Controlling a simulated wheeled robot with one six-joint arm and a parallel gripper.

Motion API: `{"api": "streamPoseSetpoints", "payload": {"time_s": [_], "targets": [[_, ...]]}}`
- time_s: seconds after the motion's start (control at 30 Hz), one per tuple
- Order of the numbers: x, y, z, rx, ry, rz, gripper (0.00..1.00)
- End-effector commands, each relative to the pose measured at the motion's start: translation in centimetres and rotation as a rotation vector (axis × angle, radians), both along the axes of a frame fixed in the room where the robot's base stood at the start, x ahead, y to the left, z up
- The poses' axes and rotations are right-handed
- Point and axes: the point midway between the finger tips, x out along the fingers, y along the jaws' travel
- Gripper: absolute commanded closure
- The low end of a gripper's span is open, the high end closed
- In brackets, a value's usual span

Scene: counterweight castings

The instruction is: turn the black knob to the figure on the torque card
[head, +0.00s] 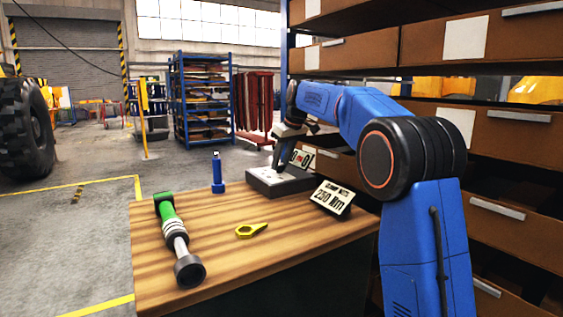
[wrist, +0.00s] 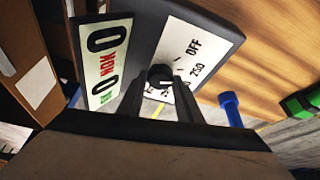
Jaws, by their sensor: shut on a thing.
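The black knob (wrist: 160,76) sits on a white dial plate (wrist: 188,52) in the wrist view. The plate reads OFF and 250; the other figures are partly hidden by the fingers. The knob has a short white mark, but I cannot tell which figure it points to. My gripper (wrist: 162,84) is shut on the knob, one finger on each side. In the head view my gripper (head: 280,165) is over the grey dial box (head: 265,189) at the back of the table, and the knob is hidden. The torque card (head: 332,197), reading CLAMP NUTS 250 Nm, stands right of the box.
A counter sign (wrist: 105,60) with two zeros, OK and NOK, stands beside the dial. On the wooden table (head: 290,240) are a green-handled torque tool (head: 170,225), a yellow ring tag (head: 251,230) and an upright blue piece (head: 217,175). Shelves with boxes (head: 350,50) rise behind.

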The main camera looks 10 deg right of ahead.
Motion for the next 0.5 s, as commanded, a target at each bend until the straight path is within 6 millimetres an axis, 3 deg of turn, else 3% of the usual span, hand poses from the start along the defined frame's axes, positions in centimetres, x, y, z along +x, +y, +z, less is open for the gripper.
{"api": "streamPoseSetpoints", "payload": {"time_s": [0.5], "targets": [[-0.02,0.05,-0.01,-0.001,0.001,-0.09,0.9]]}}
